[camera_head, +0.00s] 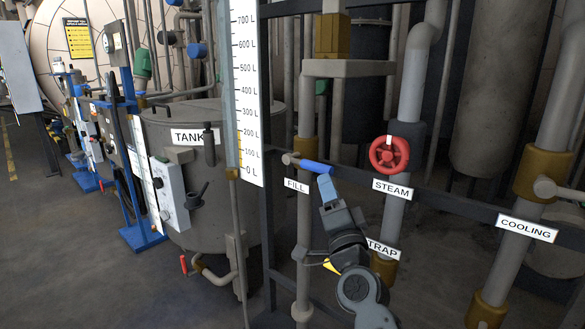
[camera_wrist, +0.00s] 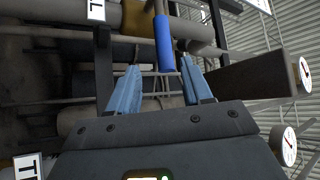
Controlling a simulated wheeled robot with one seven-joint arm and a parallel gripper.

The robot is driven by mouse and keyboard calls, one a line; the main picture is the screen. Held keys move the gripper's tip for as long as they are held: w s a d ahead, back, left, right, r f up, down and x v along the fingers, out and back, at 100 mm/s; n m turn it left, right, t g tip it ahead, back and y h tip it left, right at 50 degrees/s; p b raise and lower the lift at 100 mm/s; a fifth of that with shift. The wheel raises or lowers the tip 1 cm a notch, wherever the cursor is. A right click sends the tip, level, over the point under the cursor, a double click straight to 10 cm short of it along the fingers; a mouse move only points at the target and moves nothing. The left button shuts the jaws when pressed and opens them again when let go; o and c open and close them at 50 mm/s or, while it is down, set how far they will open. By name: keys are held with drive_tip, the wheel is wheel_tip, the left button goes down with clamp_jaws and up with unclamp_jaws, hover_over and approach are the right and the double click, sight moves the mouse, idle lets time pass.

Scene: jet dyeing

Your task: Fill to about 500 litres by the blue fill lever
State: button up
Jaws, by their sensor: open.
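The blue fill lever (camera_head: 317,167) sticks out to the right from its valve on the pipe, just above the FILL sign (camera_head: 297,186). My gripper (camera_head: 327,190) is just below and in front of the lever in the head view. In the wrist view the lever's blue handle (camera_wrist: 165,45) hangs between and beyond the two open fingertips of my gripper (camera_wrist: 160,67). Nothing is held; contact is not clear. The litre scale (camera_head: 247,100) reads from 0 to 700 L, with a sight tube (camera_head: 228,90) along its left edge. No clear liquid level can be made out.
A red STEAM handwheel (camera_head: 389,154) is close to the right of the lever. The TRAP sign (camera_head: 383,249) is partly behind my arm. The COOLING pipe (camera_head: 545,130) stands at far right. The grey tank (camera_head: 215,220) is behind the scale. Open floor lies at left.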

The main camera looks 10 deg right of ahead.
sight(318, 164)
drive_tip(key=x, duration=0.6)
drive_tip(key=b+x, duration=0.1)
drive_tip(key=x, duration=0.2)
drive_tip(key=shift+a+r, duration=0.1)
drive_tip(key=shift+a, duration=0.3)
drive_tip(key=shift+s, duration=0.1)
drive_tip(key=shift+c, duration=0.2)
clamp_jaws()
